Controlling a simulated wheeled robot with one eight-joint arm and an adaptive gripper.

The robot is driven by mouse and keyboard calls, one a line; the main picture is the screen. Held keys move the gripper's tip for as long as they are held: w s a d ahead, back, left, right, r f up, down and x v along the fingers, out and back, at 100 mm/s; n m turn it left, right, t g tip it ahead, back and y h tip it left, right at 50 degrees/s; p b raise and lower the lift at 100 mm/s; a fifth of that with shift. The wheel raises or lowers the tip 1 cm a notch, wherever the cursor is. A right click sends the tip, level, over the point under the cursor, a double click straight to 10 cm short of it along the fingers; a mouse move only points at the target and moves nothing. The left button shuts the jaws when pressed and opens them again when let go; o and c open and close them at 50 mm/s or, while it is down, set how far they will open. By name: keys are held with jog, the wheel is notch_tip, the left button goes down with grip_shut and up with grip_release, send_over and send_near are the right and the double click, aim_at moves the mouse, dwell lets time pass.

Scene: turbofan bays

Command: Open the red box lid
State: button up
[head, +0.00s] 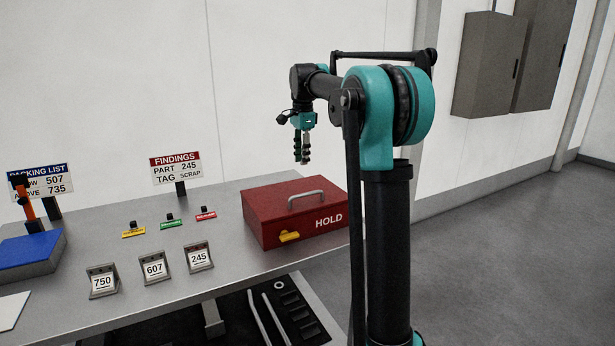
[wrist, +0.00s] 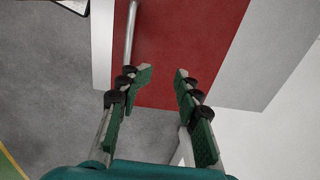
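The red box (head: 275,222) marked HOLD sits at the right end of the grey bench, with its lid (head: 280,200) down. The handle (wrist: 131,30) shows left of the space between the fingertips.
The bench (head: 215,226) carries number stands, including 245 (head: 199,258), and small colored tags left of the box. A FINDINGS sign (head: 175,168) and a blue box (head: 30,253) stand farther left. A white wall is behind; open floor lies right.

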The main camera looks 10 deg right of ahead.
jog(key=s+f, duration=0.1)
jog(key=s+d+f, duration=0.1)
jog(key=f, duration=0.1)
jog(key=s+f, duration=0.1)
jog(key=f, duration=0.1)
jog(key=shift+s+d+f, duration=0.15)
jog(key=shift+s, duration=0.25)
